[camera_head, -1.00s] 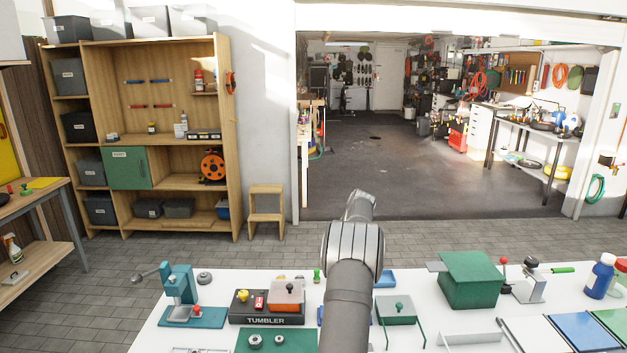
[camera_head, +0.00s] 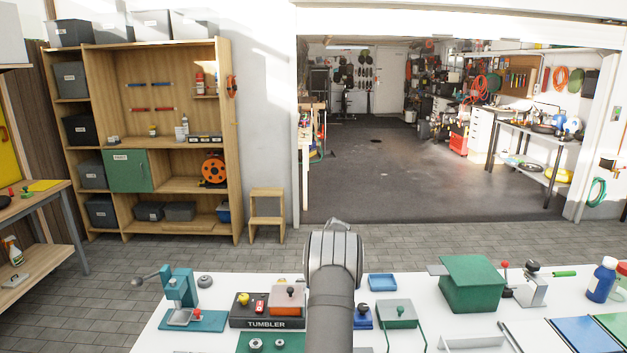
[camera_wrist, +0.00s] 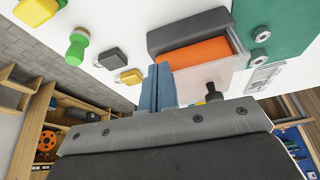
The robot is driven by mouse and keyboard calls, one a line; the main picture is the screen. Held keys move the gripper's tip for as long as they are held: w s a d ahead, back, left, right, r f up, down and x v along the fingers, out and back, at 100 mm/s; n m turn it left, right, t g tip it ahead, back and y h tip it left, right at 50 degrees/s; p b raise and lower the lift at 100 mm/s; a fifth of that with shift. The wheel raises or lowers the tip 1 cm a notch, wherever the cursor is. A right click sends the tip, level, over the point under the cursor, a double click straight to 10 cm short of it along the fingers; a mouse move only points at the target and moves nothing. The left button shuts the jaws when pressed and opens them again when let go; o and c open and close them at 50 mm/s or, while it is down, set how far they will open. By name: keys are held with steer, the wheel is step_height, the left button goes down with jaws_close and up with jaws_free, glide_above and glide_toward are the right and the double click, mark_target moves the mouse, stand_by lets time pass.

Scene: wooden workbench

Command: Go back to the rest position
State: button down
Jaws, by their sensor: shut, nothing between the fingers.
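My arm stands over the white bench top (camera_head: 430,275) in the head view. My gripper is hidden there behind my own arm. In the wrist view, my gripper (camera_wrist: 158,82) shows as two blue-grey fingers pressed together, with nothing held between them. The fingers appear above the bench, close in the picture to an orange block with a dark grey part (camera_wrist: 195,48). Whether they touch it I cannot tell.
The black TUMBLER unit (camera_head: 267,323) and teal press (camera_head: 180,290) stand left of my arm. A blue tray (camera_head: 382,282), green box (camera_head: 470,284) and blue bottle (camera_head: 600,280) are right. The wrist view shows a green knob (camera_wrist: 77,48).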

steer(key=d+r, duration=0.8)
steer(key=r, duration=0.2)
steer(key=a+f, duration=0.8)
steer(key=f, duration=0.2)
steer(key=s+d+m+t+h, duration=0.2)
steer(key=s+d+m, duration=0.1)
steer(key=s+m, duration=0.3)
steer(key=s+d+m+t+h, duration=0.2)
steer(key=s+m, duration=0.4)
steer(key=m, duration=0.4)
steer(key=shift+s+d+m, duration=0.2)
steer(key=shift+d+m, duration=0.2)
steer(key=shift+d, duration=0.4)
